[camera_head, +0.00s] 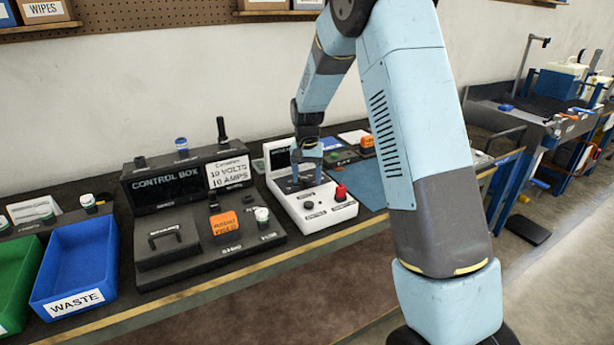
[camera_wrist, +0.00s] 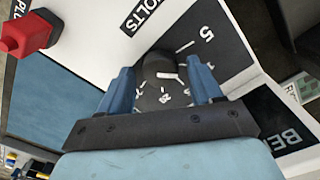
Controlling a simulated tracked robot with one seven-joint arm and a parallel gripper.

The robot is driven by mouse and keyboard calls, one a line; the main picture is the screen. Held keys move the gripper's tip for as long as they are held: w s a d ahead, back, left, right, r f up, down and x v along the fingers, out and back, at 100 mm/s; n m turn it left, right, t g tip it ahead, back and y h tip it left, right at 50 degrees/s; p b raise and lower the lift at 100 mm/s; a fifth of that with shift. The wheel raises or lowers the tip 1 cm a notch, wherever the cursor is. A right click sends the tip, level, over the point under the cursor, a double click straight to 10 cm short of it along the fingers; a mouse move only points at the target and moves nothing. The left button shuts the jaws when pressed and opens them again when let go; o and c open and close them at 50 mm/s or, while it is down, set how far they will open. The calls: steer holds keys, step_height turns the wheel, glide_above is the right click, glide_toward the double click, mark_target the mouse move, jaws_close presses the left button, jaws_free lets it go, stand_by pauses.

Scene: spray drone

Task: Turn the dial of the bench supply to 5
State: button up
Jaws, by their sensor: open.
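The bench supply (camera_head: 322,217) is a white sloped console on the bench, with a dark upright panel at its back. My gripper (camera_head: 308,178) points down at its rear part. In the wrist view, a dark round dial knob (camera_wrist: 157,66) lies between the two blue fingers of my gripper (camera_wrist: 160,70). The fingers are open, one on each side; I cannot tell whether they touch it. White ticks and numbers surround the knob, with a large 5 up and to its right. A white line shows on the knob, but its exact setting is unclear. The fingers partly hide the scale.
A red knob-like part (camera_head: 340,192) stands at the supply's right and shows in the wrist view (camera_wrist: 30,33). The dark control box (camera_head: 170,190) stands left of the supply. A blue waste bin (camera_head: 75,262) is farther left. A blue mat (camera_head: 362,193) lies to the right.

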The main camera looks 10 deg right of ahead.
steer(key=c, duration=1.1)
steer(key=shift+o, duration=0.2)
steer(key=shift+n, duration=0.3)
steer(key=n, duration=0.3)
steer(key=shift+n, duration=2.1)
steer(key=o, duration=1.1)
steer(key=shift+c, duration=0.2)
